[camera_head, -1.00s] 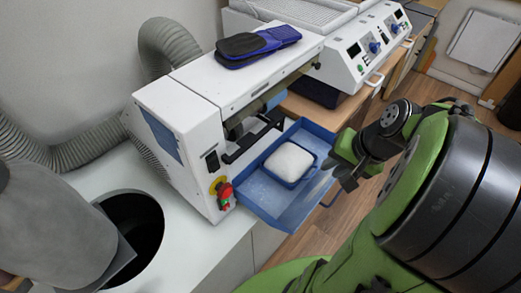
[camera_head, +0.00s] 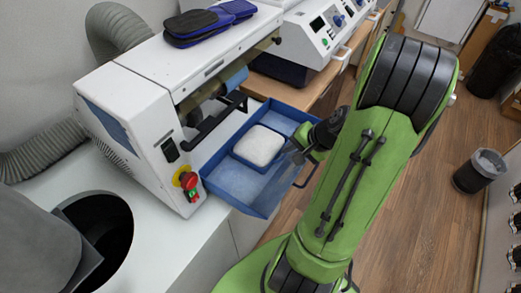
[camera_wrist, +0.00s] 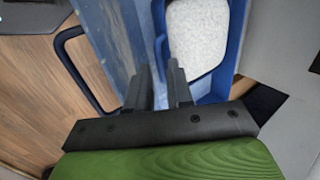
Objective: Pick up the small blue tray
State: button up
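The small blue tray (camera_head: 238,155) holds a white mound and sits inside a larger blue drawer-like tray (camera_head: 228,199) in the head view. In the wrist view the small tray (camera_wrist: 159,22) is at upper centre, its near wall running down toward my fingers. My gripper (camera_head: 291,152) is at the tray's right side in the head view. In the wrist view the two dark fingers of my gripper (camera_wrist: 159,72) stand apart, with the tray's rim lined up between them. Whether they touch the rim is unclear.
A white machine (camera_head: 140,110) with a red button stands left of the larger tray, a dark bar jutting over its back edge. A handle (camera_wrist: 70,65) sticks out from the larger tray. A grey bin (camera_head: 478,171) stands on the open floor at right.

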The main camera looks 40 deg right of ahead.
aim_at(285, 155)
jog(key=x, duration=0.3)
jog(key=shift+w+f, duration=0.15)
jog(key=shift+f, duration=0.1)
jog(key=shift+c, duration=0.2)
grip_shut()
jog(key=shift+r, duration=0.1)
notch_tip(285, 155, up, 10)
jog(key=p, duration=0.2)
